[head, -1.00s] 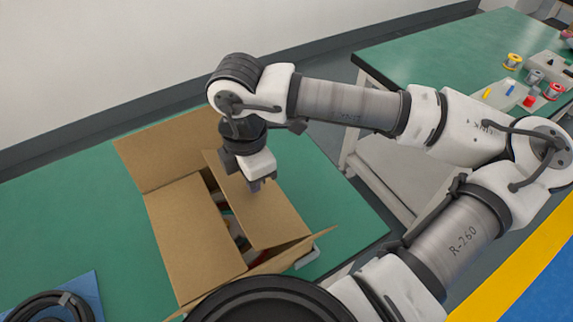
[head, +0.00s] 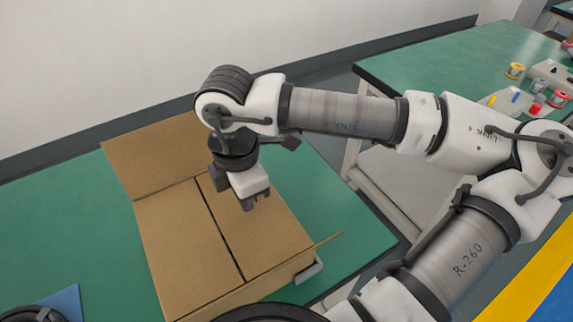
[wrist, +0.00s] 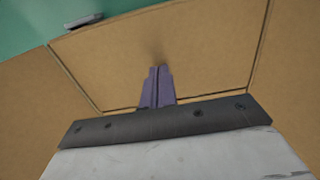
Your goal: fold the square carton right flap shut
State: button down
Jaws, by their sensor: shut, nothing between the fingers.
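The square carton (head: 240,290) is a brown cardboard box on the green table. Its right flap (head: 275,238) lies nearly flat over the opening, and its left flap (head: 185,245) lies flat beside it with a narrow dark gap between them. The back flap (head: 155,155) stands open, leaning outward, and a front flap edge (head: 318,246) sticks out at the near right. My gripper (head: 256,206) is shut and empty, its fingertips at the right flap's upper surface. In the wrist view the purple fingers (wrist: 157,85) point at the flap (wrist: 190,55) and seem to touch it.
The green table (head: 50,220) is clear left of the carton. A grey handle-like piece (head: 309,272) is at the carton's right side. Another green table (head: 440,70) holds spools at the back right.

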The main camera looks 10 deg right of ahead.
notch_tip(320, 180, up, 10)
jog(key=p, duration=0.4)
jog(key=shift+f, duration=0.25)
